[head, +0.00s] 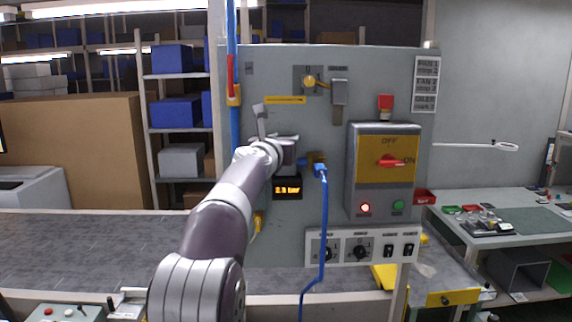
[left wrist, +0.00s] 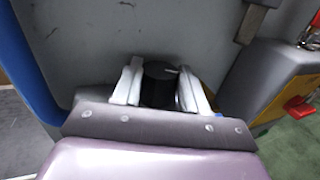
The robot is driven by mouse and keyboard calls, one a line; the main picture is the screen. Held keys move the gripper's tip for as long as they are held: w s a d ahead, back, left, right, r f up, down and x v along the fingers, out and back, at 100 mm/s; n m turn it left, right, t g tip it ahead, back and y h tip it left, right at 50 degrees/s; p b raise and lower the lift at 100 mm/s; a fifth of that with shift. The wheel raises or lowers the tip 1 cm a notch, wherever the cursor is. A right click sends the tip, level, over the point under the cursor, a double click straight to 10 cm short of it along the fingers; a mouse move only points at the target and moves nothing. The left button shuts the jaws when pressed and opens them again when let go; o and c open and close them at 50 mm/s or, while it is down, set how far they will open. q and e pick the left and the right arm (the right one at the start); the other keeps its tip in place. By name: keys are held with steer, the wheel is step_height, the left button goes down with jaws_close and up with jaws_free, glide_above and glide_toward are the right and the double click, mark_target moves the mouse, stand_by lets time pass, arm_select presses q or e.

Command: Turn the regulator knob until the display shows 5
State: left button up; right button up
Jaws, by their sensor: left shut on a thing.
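The regulator knob (left wrist: 159,85) is dark and round with a light mark on its face. In the left wrist view it sits between the two pale fingers of my left gripper (left wrist: 158,87), which is shut on it. In the head view my left arm reaches up to the grey panel, and the gripper (head: 287,150) hides the knob. The display (head: 288,187) is a small black box just below the gripper. Its orange digits are small and seem to read 2.3 bar. My right gripper is not in view.
A blue hose (head: 322,215) hangs from a brass fitting right of the gripper. A grey switch box (head: 354,200) with a red handle stands further right. A blue pipe (head: 232,60) with a yellow-red valve runs down the left. A knob strip (head: 318,235) is below.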

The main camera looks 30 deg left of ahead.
arm_select(q)
steer(key=shift+a+f+m+h, duration=0.2)
steer(key=shift+m+h, duration=0.3)
steer(key=shift+h, duration=0.1)
steer(key=shift+r+m+h, duration=0.15)
steer(key=shift+m+h, duration=0.25)
steer(key=shift+h, duration=0.4)
steer(key=shift+a+r+m+h+p, duration=0.1)
steer(key=shift+r+m+h+p, duration=0.2)
steer(key=shift+h, duration=0.4)
steer(key=m+h+p, duration=0.2)
steer(key=h+p, duration=0.1)
steer(key=shift+a+m+h+p, duration=0.15)
steer(key=shift+m+h+p, duration=0.15)
steer(key=shift+m+p, duration=0.1)
steer(key=shift+f+m+h+p, duration=0.15)
steer(key=shift+m+h+p, duration=0.25)
steer(key=shift+h+p, duration=0.4)
steer(key=shift+f+g, duration=0.1)
steer(key=shift+g, duration=0.2)
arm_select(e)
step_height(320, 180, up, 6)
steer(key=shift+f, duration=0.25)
arm_select(q)
steer(key=shift+f, duration=0.15)
